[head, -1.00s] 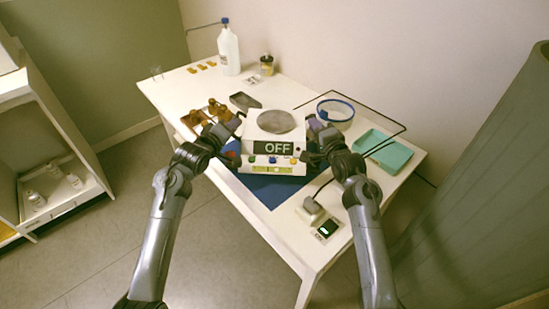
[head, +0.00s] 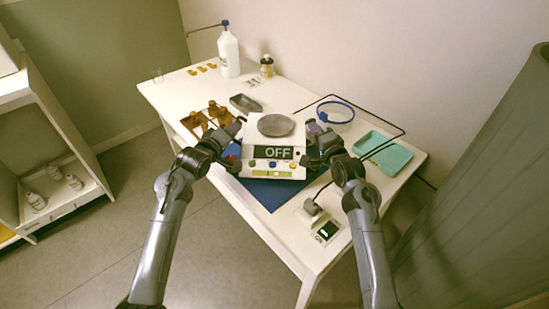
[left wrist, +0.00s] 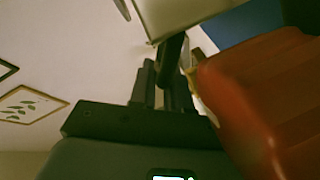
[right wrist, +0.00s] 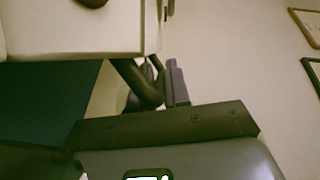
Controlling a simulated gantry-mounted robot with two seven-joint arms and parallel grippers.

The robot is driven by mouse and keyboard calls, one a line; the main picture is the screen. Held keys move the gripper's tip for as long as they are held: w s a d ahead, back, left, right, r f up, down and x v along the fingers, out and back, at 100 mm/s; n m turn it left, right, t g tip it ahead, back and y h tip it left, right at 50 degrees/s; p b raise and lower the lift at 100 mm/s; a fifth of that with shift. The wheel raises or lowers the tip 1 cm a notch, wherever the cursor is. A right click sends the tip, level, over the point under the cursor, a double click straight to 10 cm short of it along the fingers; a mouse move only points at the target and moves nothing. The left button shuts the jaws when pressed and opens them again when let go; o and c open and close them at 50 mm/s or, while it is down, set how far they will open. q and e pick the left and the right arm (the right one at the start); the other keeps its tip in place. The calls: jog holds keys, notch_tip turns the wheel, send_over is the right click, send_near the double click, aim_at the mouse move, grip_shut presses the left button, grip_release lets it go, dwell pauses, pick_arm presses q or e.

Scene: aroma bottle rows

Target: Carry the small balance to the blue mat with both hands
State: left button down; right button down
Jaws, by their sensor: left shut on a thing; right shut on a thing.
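The small balance (head: 251,139) is white, with a round grey pan on top and a display reading OFF. It looks level, over the blue mat (head: 272,195); I cannot tell whether its base touches the mat. My left gripper (head: 238,142) is shut on its left side, and my right gripper (head: 308,150) is shut on its right side. The balance's underside edge shows in the left wrist view (left wrist: 175,14) and its body in the right wrist view (right wrist: 75,35). The mat's back part is hidden by the balance.
A wooden rack with brown bottles (head: 197,122) stands left of the balance, with a grey tray (head: 245,103) behind. A blue ring (head: 337,113) and a teal tray (head: 385,152) are at right. A small device (head: 326,232) lies at the front right edge. A white bottle (head: 229,53) stands at back.

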pick_arm(q)
jog(key=shift+f, duration=0.7)
pick_arm(e)
jog(key=shift+f, duration=0.75)
pick_arm(q)
jog(key=shift+f, duration=0.1)
jog(key=c, duration=1.1)
grip_release()
jog(key=shift+f, duration=0.1)
pick_arm(e)
jog(key=c, duration=1.1)
grip_release()
jog(key=shift+f, duration=0.15)
